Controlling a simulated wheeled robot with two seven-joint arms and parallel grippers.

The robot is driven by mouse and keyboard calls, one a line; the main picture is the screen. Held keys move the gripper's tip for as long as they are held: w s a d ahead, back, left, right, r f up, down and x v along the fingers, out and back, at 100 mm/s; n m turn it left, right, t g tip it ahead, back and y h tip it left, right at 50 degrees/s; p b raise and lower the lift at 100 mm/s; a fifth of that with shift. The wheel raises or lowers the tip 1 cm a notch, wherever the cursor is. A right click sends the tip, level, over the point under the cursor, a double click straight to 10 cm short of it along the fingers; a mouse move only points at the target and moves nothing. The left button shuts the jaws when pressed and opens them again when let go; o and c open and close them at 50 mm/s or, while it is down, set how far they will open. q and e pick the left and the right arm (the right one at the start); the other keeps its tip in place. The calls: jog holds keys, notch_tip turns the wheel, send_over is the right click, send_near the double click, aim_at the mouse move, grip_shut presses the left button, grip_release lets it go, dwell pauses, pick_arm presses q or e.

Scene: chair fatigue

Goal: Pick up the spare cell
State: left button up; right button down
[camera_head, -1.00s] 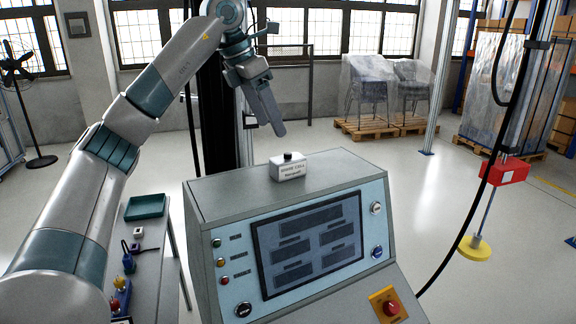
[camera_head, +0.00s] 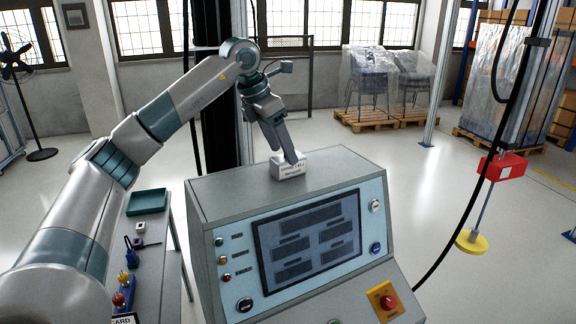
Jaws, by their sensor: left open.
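The spare cell (camera_head: 289,168) is a small white block with a dark printed label on its front. It sits on the flat top of the grey control console (camera_head: 232,189). My left gripper (camera_head: 289,157) points down at the cell from above and behind, and its fingertips overlap the cell's top in the picture. The gripper is open. The dark knob on the cell's top is hidden behind the fingers. I cannot tell whether the fingers touch the cell. My right gripper does not show.
The console has a sloped screen (camera_head: 308,242) and a red stop button (camera_head: 388,302). A side table with a green tray (camera_head: 147,202) and small tools stands at left. A red box (camera_head: 503,167) and a yellow disc (camera_head: 472,242) are at right. The console top around the cell is clear.

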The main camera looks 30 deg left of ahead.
aim_at(288, 165)
pick_arm(q)
jog(key=shift+w+f+p, duration=0.4)
jog(key=shift+f+p, duration=0.05)
jog(key=shift+p, duration=0.15)
jog(key=p+x, duration=0.1)
jog(key=x, duration=0.2)
jog(key=shift+w+r+p, duration=0.15)
jog(key=shift+w+p, duration=0.05)
jog(key=shift+p, duration=0.15)
jog(key=shift+w+f, duration=0.15)
jog(key=shift+f, duration=0.4)
jog(key=shift+r, duration=0.1)
grip_shut()
jog(key=shift+r, duration=0.1)
